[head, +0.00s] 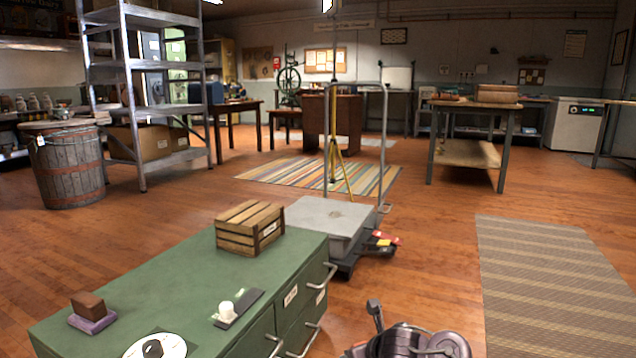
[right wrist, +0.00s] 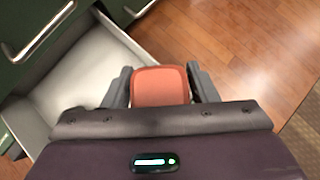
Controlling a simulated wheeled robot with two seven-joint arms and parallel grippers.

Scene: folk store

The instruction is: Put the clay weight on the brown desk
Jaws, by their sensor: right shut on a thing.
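The clay weight (right wrist: 160,86), an orange-red block with rounded corners, is held between the two dark fingers of my right gripper (right wrist: 161,84) in the right wrist view. Its underside is hidden. An open, light-grey drawer (right wrist: 85,75) lies below and to the left of the gripper, and wooden floor shows to the right. In the head view, a brown desk (head: 318,115) with a solid front stands at the back of the room, partly behind a metal frame. My left gripper is not in view.
A green cabinet (head: 180,280) stands close in front, bearing a wooden crate (head: 240,230) and small items. A striped rug (head: 290,175) lies farther back. Floor between the scale and beige mat (head: 545,270) is clear.

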